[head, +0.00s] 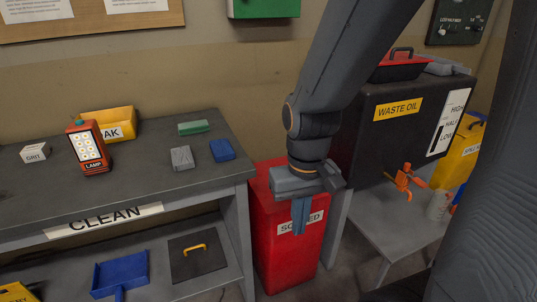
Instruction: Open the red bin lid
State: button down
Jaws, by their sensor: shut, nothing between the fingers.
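The red bin (272,240) stands on the floor between the grey bench and the waste oil stand, with a white label on its front partly hidden by my gripper. Its lid (260,178) shows at the top left and looks closed, though my arm hides much of it. My gripper (300,232) points down in front of the bin in the picture, with its fingers together and nothing held. I cannot tell whether it touches the bin.
A black waste oil tank (395,130) with an orange tap (404,180) is close on the right.

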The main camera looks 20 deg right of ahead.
jog(key=w+d+f+m+t+y+b, duration=0.15)
jog(key=w+f+m+b, duration=0.25)
jog(key=w+m, duration=0.4)
jog(key=w+d+f+m+t+y+b, duration=0.15)
jog(key=w+f+m+b, duration=0.35)
jog(key=m, duration=0.5)
jog(key=w+d+f+m+t+h+b, duration=0.1)
jog(key=w+d+f+m+t+b, duration=0.1)
jog(key=w+d+m, duration=0.45)
jog(key=w+d+f+m+t+h+b, duration=0.1)
jog(key=w+d+f+m+t+b, duration=0.2)
jog(key=d+m, duration=0.6)
jog(key=shift+m+g, duration=0.3)
jog(key=shift+m, duration=0.25)
jog(key=b+x, duration=0.1)
jog(key=x, duration=0.2)
jog(key=w+b+x, duration=0.1)
jog(key=x, duration=0.2)
jog(key=a+r+b+x, duration=0.1)
jog(key=x, duration=0.2)
jog(key=shift+w+f, duration=0.2)
jog(key=shift+w, duration=0.2)
jog(key=shift+a+r, duration=0.1)
jog(key=shift+r, duration=0.1)
